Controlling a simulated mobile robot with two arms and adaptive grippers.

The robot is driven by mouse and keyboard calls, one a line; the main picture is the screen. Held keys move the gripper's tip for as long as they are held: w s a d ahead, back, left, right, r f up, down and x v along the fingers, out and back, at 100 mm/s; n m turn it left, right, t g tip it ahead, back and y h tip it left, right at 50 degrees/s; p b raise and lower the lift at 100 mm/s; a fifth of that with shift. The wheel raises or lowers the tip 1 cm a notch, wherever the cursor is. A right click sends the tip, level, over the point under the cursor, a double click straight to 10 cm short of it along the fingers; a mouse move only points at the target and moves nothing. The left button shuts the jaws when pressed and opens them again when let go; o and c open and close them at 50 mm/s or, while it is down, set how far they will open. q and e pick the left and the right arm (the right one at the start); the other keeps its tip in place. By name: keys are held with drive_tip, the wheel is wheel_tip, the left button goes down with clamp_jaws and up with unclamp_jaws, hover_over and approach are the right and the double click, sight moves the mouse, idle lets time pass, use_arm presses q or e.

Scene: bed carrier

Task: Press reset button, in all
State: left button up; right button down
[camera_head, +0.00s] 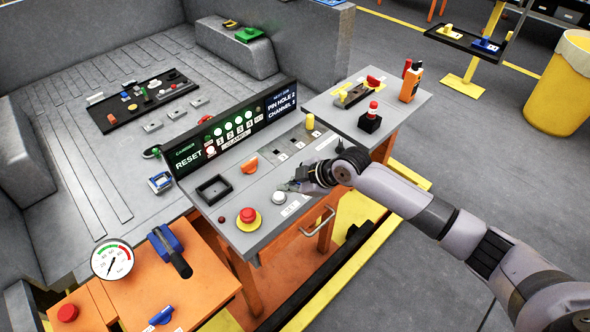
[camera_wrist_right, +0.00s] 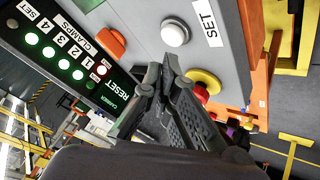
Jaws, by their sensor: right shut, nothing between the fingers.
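The grey control console (camera_head: 262,205) carries a white round button (camera_head: 278,198) beside a white label; in the right wrist view the button (camera_wrist_right: 175,33) has a label with the letters "SET", close to the picture's top edge. My right gripper (camera_head: 288,187) is shut and empty, just above the console by the white button. In the right wrist view its fingers (camera_wrist_right: 160,72) are together and do not overlap the button. The black display (camera_head: 232,135) shows RESET beside a lit white lamp, and a row of green lamps. My left gripper is out of view.
A red mushroom button on a yellow ring (camera_head: 247,215) and an orange switch (camera_head: 250,165) flank the white button. A handle (camera_head: 318,222) projects from the console's front. A second grey table (camera_head: 385,115) holds a red-topped black button box (camera_head: 371,118).

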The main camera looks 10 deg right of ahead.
drive_tip(key=w+d+r+n+t, duration=0.1)
drive_tip(key=w+d+r, duration=0.3)
drive_tip(key=w+r, duration=0.2)
drive_tip(key=shift+w, duration=0.4)
drive_tip(key=shift+d+r, duration=0.1)
wheel_tip(320, 180, down, 9)
drive_tip(key=b, duration=0.6)
idle(1.0)
drive_tip(key=shift+f+b, duration=0.35)
drive_tip(key=shift+b, duration=0.1)
